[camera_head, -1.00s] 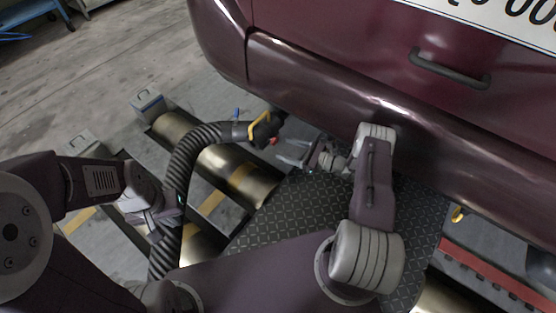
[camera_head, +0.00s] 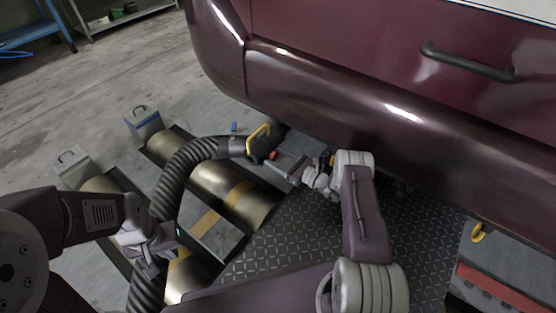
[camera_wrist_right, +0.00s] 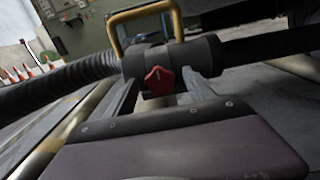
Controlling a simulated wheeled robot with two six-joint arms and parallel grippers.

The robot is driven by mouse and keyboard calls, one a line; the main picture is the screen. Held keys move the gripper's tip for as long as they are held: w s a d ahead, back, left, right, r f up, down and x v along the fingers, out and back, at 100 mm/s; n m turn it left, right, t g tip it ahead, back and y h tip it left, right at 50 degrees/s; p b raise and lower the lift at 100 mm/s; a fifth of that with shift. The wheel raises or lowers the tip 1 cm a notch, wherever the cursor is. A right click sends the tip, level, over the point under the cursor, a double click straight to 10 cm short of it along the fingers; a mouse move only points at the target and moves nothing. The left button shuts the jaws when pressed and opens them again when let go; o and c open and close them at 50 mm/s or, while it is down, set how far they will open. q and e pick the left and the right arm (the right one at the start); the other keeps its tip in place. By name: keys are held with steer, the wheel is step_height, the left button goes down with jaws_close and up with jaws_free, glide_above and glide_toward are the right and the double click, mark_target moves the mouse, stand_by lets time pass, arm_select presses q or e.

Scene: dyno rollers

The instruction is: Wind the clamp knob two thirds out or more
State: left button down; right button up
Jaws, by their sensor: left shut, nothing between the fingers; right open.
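The red clamp knob (camera_head: 273,156) sits on the dark nozzle (camera_head: 262,146) at the end of a ribbed hose, below the car's bumper. In the right wrist view the knob (camera_wrist_right: 158,81) faces me, with a pale mark on its face. My right gripper (camera_head: 285,165) is open just in front of it. Its fingers (camera_wrist_right: 160,92) show on either side of the knob in the right wrist view; I cannot tell whether they touch it. My left gripper (camera_head: 152,255) is shut and empty, beside the hose at the lower left.
The ribbed hose (camera_head: 172,180) arches over the metal rollers (camera_head: 232,195). A yellow handle (camera_wrist_right: 147,14) rises above the nozzle. The maroon bumper (camera_head: 350,105) overhangs closely. A dark tread plate (camera_head: 290,240) lies under my right arm. Open floor (camera_head: 100,85) is at the upper left.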

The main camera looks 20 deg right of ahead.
steer(key=c, duration=1.4)
steer(key=shift+o, duration=0.2)
steer(key=shift+n, duration=0.3)
steer(key=n+p, duration=0.1)
steer(key=n, duration=0.2)
steer(key=shift+r+n+p, duration=0.1)
steer(key=shift+n+p, duration=0.25)
steer(key=shift+n, duration=0.05)
steer(key=n+p, duration=0.1)
steer(key=n, duration=0.3)
steer(key=shift+n, duration=0.3)
steer(key=n+p, duration=0.2)
steer(key=n, duration=0.3)
steer(key=n+p, duration=0.1)
steer(key=n, duration=0.3)
steer(key=shift+n, duration=0.4)
steer(key=shift+r, duration=0.1)
